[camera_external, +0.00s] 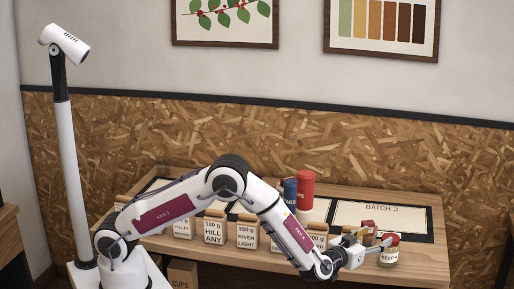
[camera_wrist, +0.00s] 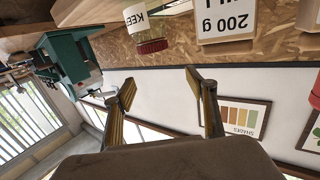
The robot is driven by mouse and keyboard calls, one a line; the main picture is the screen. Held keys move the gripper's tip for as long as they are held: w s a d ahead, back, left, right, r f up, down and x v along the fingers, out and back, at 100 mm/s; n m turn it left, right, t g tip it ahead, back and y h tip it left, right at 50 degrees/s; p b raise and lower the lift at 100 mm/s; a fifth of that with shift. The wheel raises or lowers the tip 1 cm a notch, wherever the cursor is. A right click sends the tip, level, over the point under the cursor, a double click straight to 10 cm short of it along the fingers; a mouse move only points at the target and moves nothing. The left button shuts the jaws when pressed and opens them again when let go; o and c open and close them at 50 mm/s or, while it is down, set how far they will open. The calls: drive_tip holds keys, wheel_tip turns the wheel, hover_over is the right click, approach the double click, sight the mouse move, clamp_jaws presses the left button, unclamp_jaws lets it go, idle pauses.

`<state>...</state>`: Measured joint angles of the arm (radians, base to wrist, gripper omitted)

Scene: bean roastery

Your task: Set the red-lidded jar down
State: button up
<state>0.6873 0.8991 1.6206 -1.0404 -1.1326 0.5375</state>
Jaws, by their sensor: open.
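The red-lidded jar (camera_external: 389,256) is upright at the right front of the wooden table, with a label starting "KEEP". In the wrist view, which is upside down, the jar (camera_wrist: 146,26) shows at the top with its red lid (camera_wrist: 152,46) pointing down the picture. My gripper (camera_external: 366,242) is beside the jar, to its left in the external view. In the wrist view my gripper (camera_wrist: 160,80) is open, with nothing between its fingers and the jar beyond the tips. The jar's base is hard to make out.
A red canister (camera_external: 305,190) and a blue one (camera_external: 290,194) stand behind my arm. The BATCH 3 panel (camera_external: 382,213) looks clear.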

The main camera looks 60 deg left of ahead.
drive_tip(key=g, duration=0.2)
approach(389, 251)
drive_tip(key=shift+w+a+f+h, duration=0.2)
drive_tip(key=shift+w+a+h, duration=0.2)
drive_tip(key=shift+w+a, duration=0.75)
drive_tip(key=shift+a, duration=0.1)
drive_tip(key=shift+x, duration=1.25)
drive_tip(key=shift+w+f, duration=0.1)
drive_tip(key=shift+w, duration=0.05)
drive_tip(key=shift+x, duration=2.4)
drive_tip(key=shift+a, duration=0.2)
drive_tip(key=c, duration=1.1)
